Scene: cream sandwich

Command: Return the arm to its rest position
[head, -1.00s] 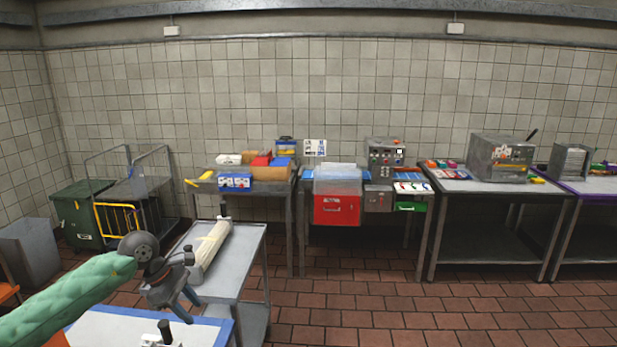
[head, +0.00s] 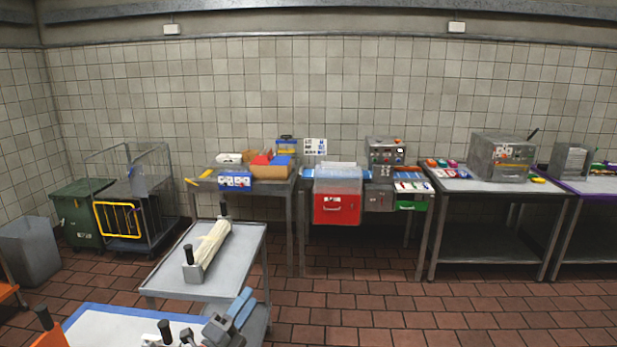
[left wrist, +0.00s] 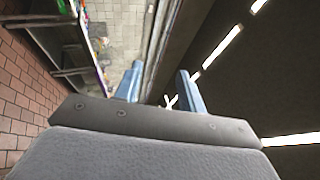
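My left gripper (head: 243,304) shows at the bottom of the head view, its blue fingers pointing up and to the right, in front of the grey trolley. Most of the left arm is out of the frame. In the left wrist view the two blue fingers (left wrist: 158,82) stand apart with nothing between them, so the gripper is open and empty. My right gripper is not in view.
A grey trolley (head: 175,279) holds a long cream-coloured mould with black handles (head: 210,245). A white, blue-edged surface (head: 110,325) lies at the bottom left. Worktables (head: 470,184) line the wall. Brick floor (head: 370,320) is free at centre right.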

